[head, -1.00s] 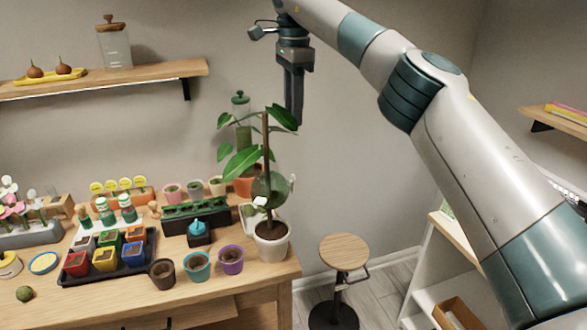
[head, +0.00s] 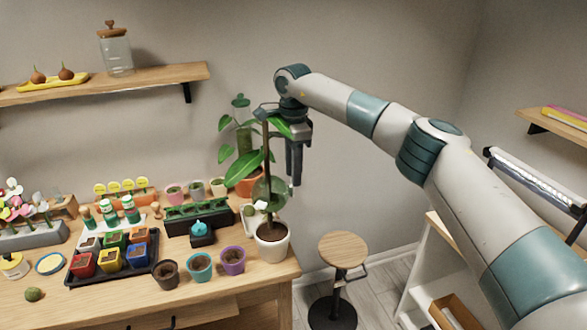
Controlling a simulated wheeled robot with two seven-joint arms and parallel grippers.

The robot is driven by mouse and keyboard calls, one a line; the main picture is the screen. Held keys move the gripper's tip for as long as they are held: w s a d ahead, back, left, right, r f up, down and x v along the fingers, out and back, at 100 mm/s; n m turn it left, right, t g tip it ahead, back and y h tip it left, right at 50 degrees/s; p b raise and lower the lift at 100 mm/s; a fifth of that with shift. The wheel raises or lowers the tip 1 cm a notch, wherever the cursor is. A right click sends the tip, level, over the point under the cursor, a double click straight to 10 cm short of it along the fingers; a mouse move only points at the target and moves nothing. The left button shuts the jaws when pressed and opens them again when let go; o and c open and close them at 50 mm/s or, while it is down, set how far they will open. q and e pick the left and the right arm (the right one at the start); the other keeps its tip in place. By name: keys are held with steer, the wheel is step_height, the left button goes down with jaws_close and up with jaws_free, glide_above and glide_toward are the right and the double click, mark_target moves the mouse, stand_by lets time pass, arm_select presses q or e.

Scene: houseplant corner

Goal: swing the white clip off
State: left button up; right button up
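A tall plant with a brown stem (head: 268,160) and broad green leaves stands in a white pot (head: 272,247) at the right end of the table. A small white piece (head: 261,205), which looks like the white clip, shows against the low part of the stem. Whether it is open or closed is too small to tell. My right gripper (head: 295,184) points down just right of the stem, above the clip's height. Its fingers show nearly edge-on, so the gap between them is unclear, and nothing shows in them. My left gripper is out of view.
A black tray (head: 112,275) of coloured pots and several loose pots crowd the table to the left. A potted plant (head: 249,184) stands behind the tall one. A round stool (head: 343,249) is right of the table. The space above the stool is clear.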

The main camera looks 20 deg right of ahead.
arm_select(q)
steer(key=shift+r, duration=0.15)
arm_select(e)
steer(key=shift+f, duration=0.45)
jaws_close()
